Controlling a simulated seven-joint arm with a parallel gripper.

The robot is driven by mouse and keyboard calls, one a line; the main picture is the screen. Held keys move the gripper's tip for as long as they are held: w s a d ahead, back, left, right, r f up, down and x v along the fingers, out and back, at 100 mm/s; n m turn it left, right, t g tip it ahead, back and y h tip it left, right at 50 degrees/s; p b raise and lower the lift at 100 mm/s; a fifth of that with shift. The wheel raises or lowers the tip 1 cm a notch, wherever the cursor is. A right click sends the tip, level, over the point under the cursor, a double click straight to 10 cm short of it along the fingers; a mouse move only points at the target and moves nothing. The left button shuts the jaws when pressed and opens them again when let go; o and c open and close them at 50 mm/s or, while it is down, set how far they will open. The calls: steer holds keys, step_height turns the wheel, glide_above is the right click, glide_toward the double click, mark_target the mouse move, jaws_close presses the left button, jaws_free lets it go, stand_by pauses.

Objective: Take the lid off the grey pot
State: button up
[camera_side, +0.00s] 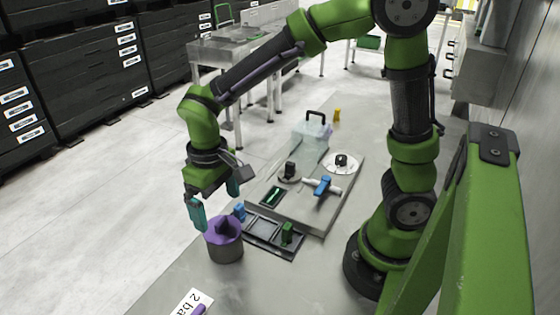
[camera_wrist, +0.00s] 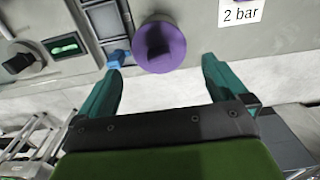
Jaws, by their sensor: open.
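The grey pot (camera_side: 226,250) stands near the table's left edge in the side view. Its purple lid (camera_side: 222,228), with a raised block-like handle, sits on top; the wrist view shows the lid (camera_wrist: 162,58) from above as a purple disc and hides the pot. My gripper (camera_side: 216,208) is open and empty, with teal fingers above and a little behind the pot. In the wrist view the gripper (camera_wrist: 161,72) has one finger on each side of the lid's near edge. The handle does not appear to be between the fingertips.
A dark tray (camera_side: 262,240) with a green block (camera_side: 287,232) and a blue piece (camera_side: 239,211) lies right beside the pot. Behind it a grey panel (camera_side: 313,215) carries knobs and a blue-handled valve (camera_side: 322,185). A "2 bar" label (camera_side: 190,303) lies in front.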

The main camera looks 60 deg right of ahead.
mark_target(221, 221)
step_height(221, 221, down, 6)
steer(key=shift+d+r, duration=0.1)
stand_by(0.4)
steer(key=c, duration=0.8)
steer(key=shift+r, duration=0.1)
